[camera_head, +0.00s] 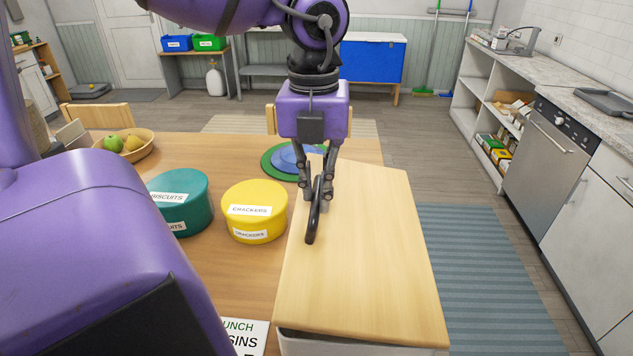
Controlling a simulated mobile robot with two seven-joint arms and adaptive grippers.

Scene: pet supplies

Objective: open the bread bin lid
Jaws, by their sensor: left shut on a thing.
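The bread bin is at the right front of the table, with a flat light-wood lid (375,255) on a pale body (335,346). The lid lies over the bin; its back is partly hidden by my gripper. A black handle (313,215) stands on the lid's left part. My left gripper (317,198) points down over the lid, its fingers closed on the handle. My right gripper does not show.
A yellow crackers tin (253,212) and a teal biscuits tin (181,203) stand left of the bin. A fruit bowl (135,150) is at the back left. A blue plate on a green mat (277,166) lies behind the bin. A raisins label (246,338) shows at the front.

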